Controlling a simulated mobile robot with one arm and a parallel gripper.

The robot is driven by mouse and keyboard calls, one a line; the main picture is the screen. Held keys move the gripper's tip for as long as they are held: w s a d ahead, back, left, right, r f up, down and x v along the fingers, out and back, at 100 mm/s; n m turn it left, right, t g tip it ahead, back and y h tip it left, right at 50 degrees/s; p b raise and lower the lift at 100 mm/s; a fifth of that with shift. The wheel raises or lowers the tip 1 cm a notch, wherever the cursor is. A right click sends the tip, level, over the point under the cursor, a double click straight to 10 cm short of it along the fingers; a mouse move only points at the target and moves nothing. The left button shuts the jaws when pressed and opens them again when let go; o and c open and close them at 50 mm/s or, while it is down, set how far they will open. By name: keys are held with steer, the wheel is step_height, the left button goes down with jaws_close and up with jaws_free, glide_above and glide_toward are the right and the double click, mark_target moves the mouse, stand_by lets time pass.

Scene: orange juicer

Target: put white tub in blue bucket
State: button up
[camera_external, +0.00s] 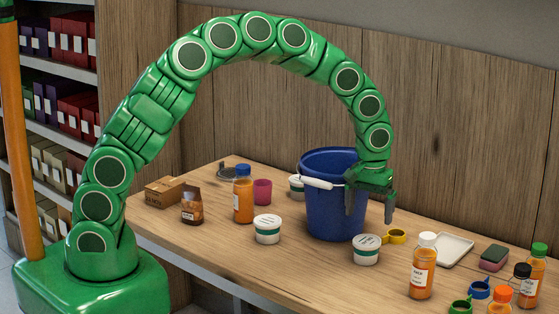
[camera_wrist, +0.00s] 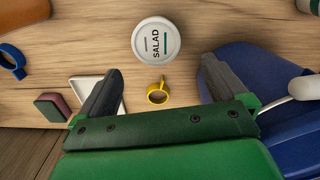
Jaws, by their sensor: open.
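A white tub (camera_external: 367,250) with a lid and a green-striped label stands on the table just right of the blue bucket's foot. The same tub (camera_wrist: 156,42), its lid reading SALAD, shows at top centre in the wrist view. The blue bucket (camera_external: 325,217) stands upright with its white handle (camera_external: 322,184) at the left; its inside bottom is hidden. In the wrist view the bucket (camera_wrist: 238,100) is at the right. My gripper (camera_external: 369,213) points down, open and empty, above table height near the bucket's right side. In the wrist view its fingers (camera_wrist: 160,66) are apart, short of the tub.
Another white tub (camera_external: 267,230) stands left of the bucket, and one (camera_external: 297,186) is partly hidden behind it. A yellow cup (camera_external: 396,236) is beside the near tub. A white tray (camera_external: 452,249), sponge (camera_external: 494,257) and juice bottle (camera_external: 423,267) crowd the right.

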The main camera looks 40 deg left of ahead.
mark_target(367, 240)
step_height(367, 240, down, 5)
steer(key=shift+f, duration=0.15)
steer(key=f, duration=0.3)
steer(key=s+f, duration=0.1)
steer(key=shift+d+f, duration=0.15)
steer(key=shift+d, duration=0.15)
steer(key=shift+f, duration=0.45)
steer(key=c, duration=1.1)
steer(key=shift+r, duration=0.5)
step_height(367, 240, up, 2)
steer(key=shift+r, duration=0.1)
steer(key=s+a+r, duration=0.2)
steer(key=s+r, duration=0.1)
steer(key=s, duration=0.1)
steer(key=s+a+r, duration=0.2)
steer(key=s+r, duration=0.1)
steer(key=s, duration=0.1)
steer(key=s+a+r, duration=0.2)
steer(key=s+r, duration=0.2)
steer(key=shift+s, duration=0.3)
